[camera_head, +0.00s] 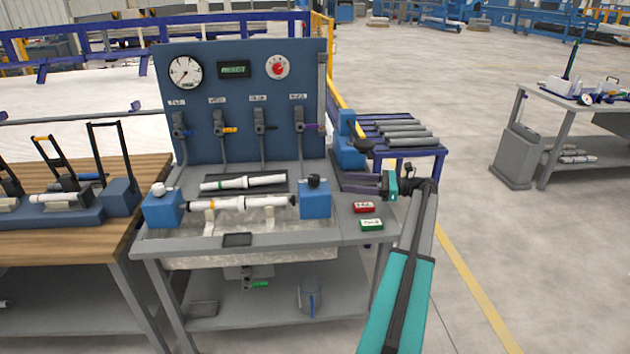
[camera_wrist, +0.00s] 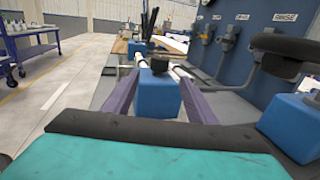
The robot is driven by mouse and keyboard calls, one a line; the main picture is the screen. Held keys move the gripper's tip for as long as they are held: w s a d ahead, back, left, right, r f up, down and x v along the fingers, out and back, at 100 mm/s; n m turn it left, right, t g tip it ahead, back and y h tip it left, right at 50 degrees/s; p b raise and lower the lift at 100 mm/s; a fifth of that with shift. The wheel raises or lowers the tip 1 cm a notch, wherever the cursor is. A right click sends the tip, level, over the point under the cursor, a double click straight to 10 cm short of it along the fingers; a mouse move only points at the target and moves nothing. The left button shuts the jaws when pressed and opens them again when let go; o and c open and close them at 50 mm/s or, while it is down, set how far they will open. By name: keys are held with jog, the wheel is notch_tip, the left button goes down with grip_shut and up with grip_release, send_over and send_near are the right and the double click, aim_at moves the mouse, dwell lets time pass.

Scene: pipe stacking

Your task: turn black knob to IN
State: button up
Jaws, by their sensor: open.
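A black knob (camera_head: 314,180) sits on top of the right blue clamp block (camera_head: 315,203) at the right end of the bench. In the wrist view the knob (camera_wrist: 158,64) is ahead, framed between my fingers, on the blue block (camera_wrist: 155,95). My gripper (camera_head: 350,183) comes in from the right, fingers pointing left towards the block, at about the knob's height. In the wrist view my gripper (camera_wrist: 157,76) is open with nothing held, and the knob appears beyond the fingertips. No IN mark on the knob is readable.
A white pipe (camera_head: 250,202) spans between the blue blocks. A blue panel (camera_head: 235,90) with gauges and valves stands behind. A black handle (camera_wrist: 290,50) over another blue block (camera_wrist: 295,125) is close on the right. Red (camera_head: 364,208) and green (camera_head: 371,224) boxes lie below the gripper.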

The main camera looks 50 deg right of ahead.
aim_at(314, 179)
jog(key=p+x, duration=0.2)
jog(key=x, duration=1.1)
jog(key=shift+w+a+f, duration=0.1)
jog(key=shift+w+a, duration=0.05)
jog(key=shift+w, duration=0.05)
jog(key=shift+c, duration=0.3)
jog(key=c, duration=1)
